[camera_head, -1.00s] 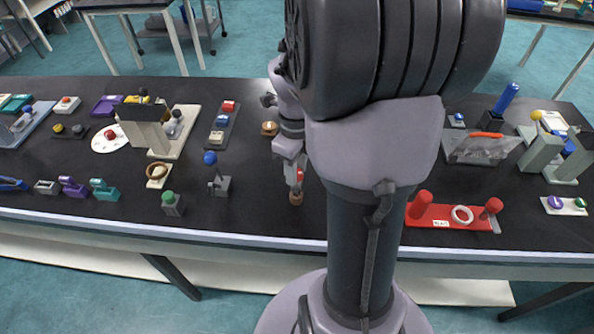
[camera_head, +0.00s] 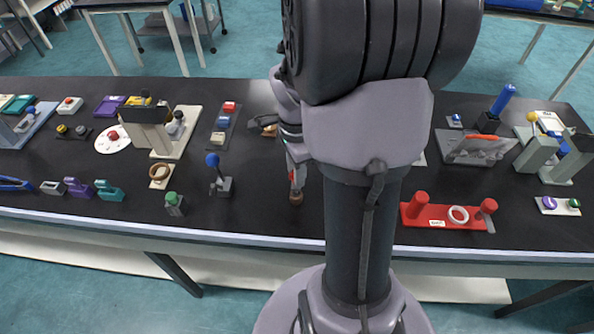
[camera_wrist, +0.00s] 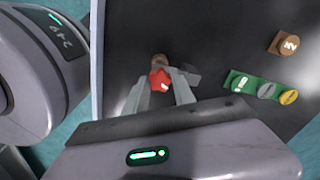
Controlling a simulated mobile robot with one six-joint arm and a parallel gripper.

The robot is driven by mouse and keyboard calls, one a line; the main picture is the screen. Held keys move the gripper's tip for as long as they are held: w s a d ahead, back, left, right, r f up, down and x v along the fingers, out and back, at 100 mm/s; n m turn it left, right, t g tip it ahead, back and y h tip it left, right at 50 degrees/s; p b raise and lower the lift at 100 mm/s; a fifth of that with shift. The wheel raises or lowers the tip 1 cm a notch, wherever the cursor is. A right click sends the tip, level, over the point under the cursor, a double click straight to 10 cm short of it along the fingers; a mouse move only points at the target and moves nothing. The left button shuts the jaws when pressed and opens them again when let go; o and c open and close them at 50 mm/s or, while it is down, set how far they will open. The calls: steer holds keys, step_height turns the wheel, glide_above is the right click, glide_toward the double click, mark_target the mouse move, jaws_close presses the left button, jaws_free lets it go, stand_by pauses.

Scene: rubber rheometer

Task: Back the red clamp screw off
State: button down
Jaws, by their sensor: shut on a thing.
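The red clamp screw (camera_wrist: 160,81) has a star-shaped knob and sits between the fingers of my gripper (camera_wrist: 161,90) in the wrist view. My gripper is shut on the knob. A round brown part (camera_wrist: 160,60) shows just beyond the knob, and a dark grey block (camera_wrist: 188,74) is beside it. In the head view my gripper (camera_head: 298,178) points down near the table's front edge. A bit of red shows there at its fingers, above the brown part (camera_head: 296,198). The fingers and arm hide most of the screw in that view.
In the wrist view, a green strip (camera_wrist: 240,82) with round knobs and a brown block (camera_wrist: 284,42) lie to the right. In the head view, a red stand (camera_head: 432,213) is right of my arm and a blue-knobbed lever (camera_head: 213,161) is left.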

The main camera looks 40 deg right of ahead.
steer(key=shift+n, duration=1.2)
steer(key=n+p, duration=0.1)
steer(key=n, duration=0.2)
steer(key=shift+r, duration=0.15)
steer(key=shift+n, duration=0.7)
steer(key=c, duration=1.2)
jaws_free()
steer(key=shift+f, duration=0.2)
